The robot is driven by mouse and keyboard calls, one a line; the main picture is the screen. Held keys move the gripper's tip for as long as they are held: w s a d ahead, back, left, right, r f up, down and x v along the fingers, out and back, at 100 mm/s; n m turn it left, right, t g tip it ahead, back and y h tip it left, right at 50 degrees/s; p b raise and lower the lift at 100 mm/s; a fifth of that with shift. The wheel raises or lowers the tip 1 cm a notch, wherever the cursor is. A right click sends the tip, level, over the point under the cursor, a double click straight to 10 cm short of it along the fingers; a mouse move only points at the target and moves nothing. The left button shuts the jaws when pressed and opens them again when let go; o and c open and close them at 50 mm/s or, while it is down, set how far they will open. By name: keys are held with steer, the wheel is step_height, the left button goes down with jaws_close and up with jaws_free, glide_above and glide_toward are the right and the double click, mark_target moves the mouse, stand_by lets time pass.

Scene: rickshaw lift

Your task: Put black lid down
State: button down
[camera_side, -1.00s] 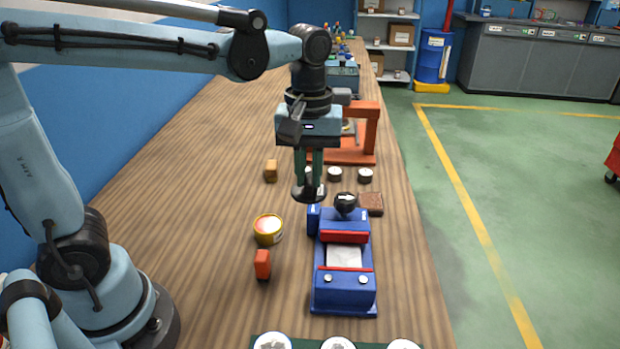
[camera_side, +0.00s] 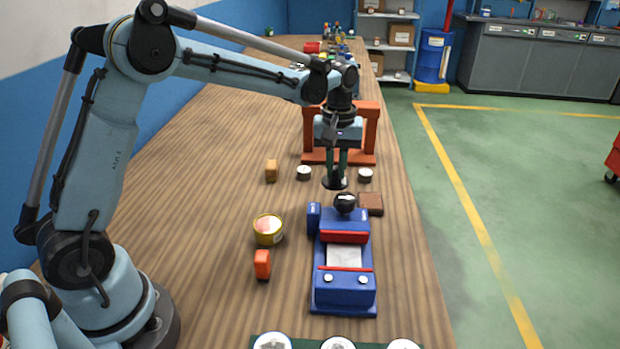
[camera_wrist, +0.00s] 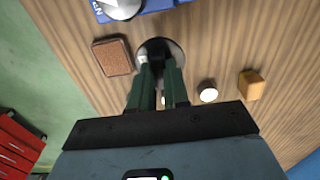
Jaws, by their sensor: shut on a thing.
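The black lid (camera_side: 335,184) is a round dark disc. My gripper (camera_side: 336,172) is shut on its middle, holding it roughly level. In the side view the lid shows just behind the black ball on the blue machine (camera_side: 343,262) and covers most of a small white-topped tin. In the wrist view the lid (camera_wrist: 163,45) lies at the tips of my gripper (camera_wrist: 158,66), with the brown block (camera_wrist: 113,57) beside it. I cannot tell the exact gap between lid and table.
White-topped tins (camera_side: 303,173) (camera_side: 365,175) stand on either side of the lid. An orange frame (camera_side: 371,135) stands behind. A tan block (camera_side: 271,171), yellow tin (camera_side: 268,231) and orange block (camera_side: 262,265) are to the left. The table's left-middle is clear.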

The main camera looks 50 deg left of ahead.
mark_target(335, 190)
steer(key=shift+f, duration=3.35)
steer(key=shift+f, duration=0.1)
steer(key=c, duration=1.1)
jaws_free()
